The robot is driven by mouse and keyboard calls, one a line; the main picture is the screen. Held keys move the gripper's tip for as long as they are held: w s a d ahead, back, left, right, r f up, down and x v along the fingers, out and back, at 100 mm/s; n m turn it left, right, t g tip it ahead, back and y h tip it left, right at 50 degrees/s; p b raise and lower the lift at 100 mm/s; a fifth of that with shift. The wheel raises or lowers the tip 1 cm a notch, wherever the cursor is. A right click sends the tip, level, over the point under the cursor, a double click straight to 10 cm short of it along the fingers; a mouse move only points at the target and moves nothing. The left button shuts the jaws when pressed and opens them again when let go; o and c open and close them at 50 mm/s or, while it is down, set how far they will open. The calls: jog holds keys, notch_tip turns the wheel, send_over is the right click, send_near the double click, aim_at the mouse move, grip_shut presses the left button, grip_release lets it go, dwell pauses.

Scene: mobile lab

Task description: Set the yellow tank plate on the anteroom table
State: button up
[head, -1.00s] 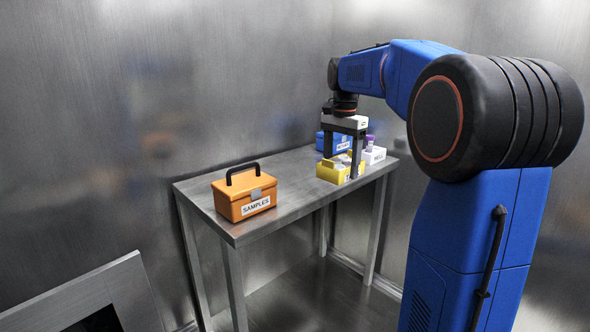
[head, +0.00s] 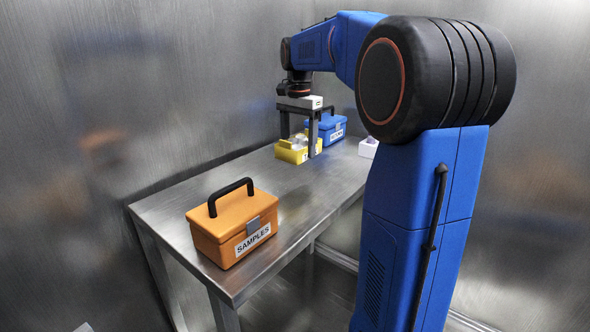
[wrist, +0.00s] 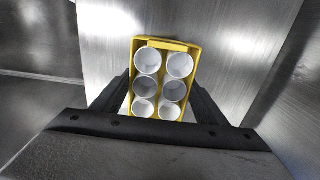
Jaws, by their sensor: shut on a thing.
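The yellow tank plate (head: 285,155) is a small yellow tray with several white cups. In the head view it is at the far part of the metal anteroom table (head: 180,208), in front of the back wall. My gripper (head: 299,149) points down with its fingers shut on the plate's two sides. The wrist view shows the plate (wrist: 153,44) upright between the fingers (wrist: 160,100), its cups looking empty. I cannot tell whether its underside touches the tabletop.
An orange SAMPLES box (head: 232,232) stands at the table's near end. A blue labelled box (head: 328,128) stands close behind the plate to the right. A white container (head: 368,148) shows partly behind my arm. The tabletop between the orange box and plate is clear.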

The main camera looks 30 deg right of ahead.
aim_at(299, 142)
jog(key=shift+f, duration=3.75)
jog(key=shift+f, duration=0.1)
jog(key=o, duration=1.1)
notch_tip(299, 142, up, 12)
jog(key=shift+r, duration=0.1)
jog(key=shift+s, duration=0.1)
